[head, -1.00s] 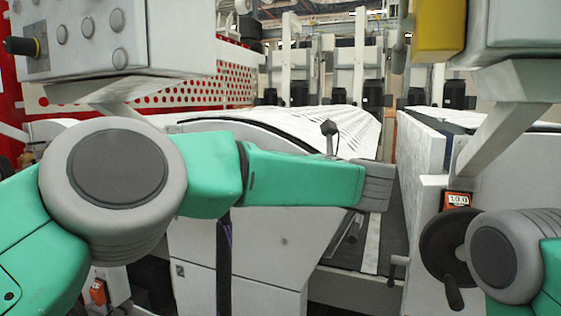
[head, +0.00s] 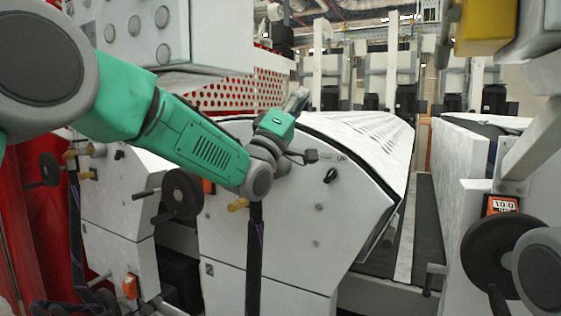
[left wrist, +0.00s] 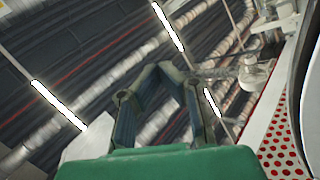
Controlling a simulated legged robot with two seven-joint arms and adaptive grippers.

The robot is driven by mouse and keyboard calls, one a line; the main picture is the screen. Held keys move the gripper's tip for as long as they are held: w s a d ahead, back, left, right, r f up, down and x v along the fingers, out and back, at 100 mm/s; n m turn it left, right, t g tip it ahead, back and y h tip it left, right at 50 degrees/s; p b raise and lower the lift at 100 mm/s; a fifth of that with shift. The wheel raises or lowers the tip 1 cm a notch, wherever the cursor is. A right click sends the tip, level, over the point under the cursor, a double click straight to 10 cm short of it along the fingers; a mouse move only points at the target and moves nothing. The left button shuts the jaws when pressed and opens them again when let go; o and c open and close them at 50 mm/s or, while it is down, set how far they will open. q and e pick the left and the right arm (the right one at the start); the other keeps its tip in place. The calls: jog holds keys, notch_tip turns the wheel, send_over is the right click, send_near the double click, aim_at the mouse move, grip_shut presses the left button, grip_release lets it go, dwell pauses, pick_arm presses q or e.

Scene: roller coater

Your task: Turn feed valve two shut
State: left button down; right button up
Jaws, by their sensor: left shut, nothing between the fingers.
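A brass-coloured valve fitting (head: 238,205) sits at the top of a black hose (head: 254,260) on the front of the near white machine, just below my left wrist. A second brass fitting (head: 70,157) tops another hose at the far left. No label shows which one is feed valve two, and part of the nearer fitting may be hidden by my arm. My left gripper (head: 298,98) points up above the white machine, apart from both fittings. In the left wrist view my left gripper (left wrist: 160,70) is shut and empty against the ceiling. My right gripper is out of view.
The white machine (head: 290,250) carries a black handwheel (head: 181,194) and a small knob (head: 330,175). Another handwheel (head: 490,250) stands at right below an orange counter (head: 502,205). A grey control box (head: 150,40) hangs at upper left. A dark aisle (head: 423,240) runs between the machines.

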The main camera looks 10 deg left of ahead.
pick_arm(q)
jog(key=s+a+f+m+g+y+b, duration=0.1)
jog(key=s+a+f+m+g, duration=0.1)
jog(key=a+f+m+g, duration=0.45)
jog(key=s+a+f+m+g+y, duration=0.1)
jog(key=s+a+f+m+g, duration=0.15)
jog(key=a+f+m, duration=0.55)
jog(key=w+a+p+x, duration=0.1)
jog(key=p+x, duration=0.1)
jog(key=x, duration=1.2)
jog(key=shift+r+n+p, duration=0.2)
jog(key=shift+n+p, duration=0.1)
jog(key=shift+n, duration=0.15)
jog(key=shift+s, duration=0.1)
